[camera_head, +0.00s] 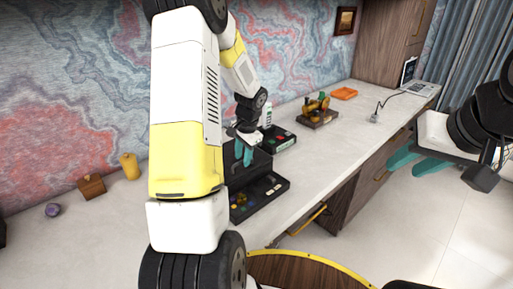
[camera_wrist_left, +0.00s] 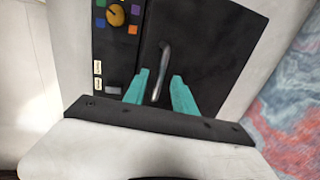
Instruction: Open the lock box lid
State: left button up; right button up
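The dark lock box (camera_head: 272,190) sits on the pale desk and is partly hidden behind my left arm. In the left wrist view its black face (camera_wrist_left: 205,50) carries an orange knob (camera_wrist_left: 116,15), coloured squares and a silver bar handle (camera_wrist_left: 164,62). My left gripper (camera_head: 244,152) is over the box. In the left wrist view, its teal fingertips (camera_wrist_left: 160,82) are apart, one on each side of the handle's lower end, with gaps visible. I cannot tell how far the lid stands open. My right gripper (camera_head: 414,160) is open and empty, off to the right, away from the box.
Behind the box are a dark case (camera_head: 281,141), a white bottle (camera_head: 266,115), a brown-and-yellow device (camera_head: 317,108) and an orange tray (camera_head: 344,93). A wooden box (camera_head: 91,186) and a yellow jar (camera_head: 130,166) stand left.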

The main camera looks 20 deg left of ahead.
pick_arm(q)
grip_shut()
dwell(1.4)
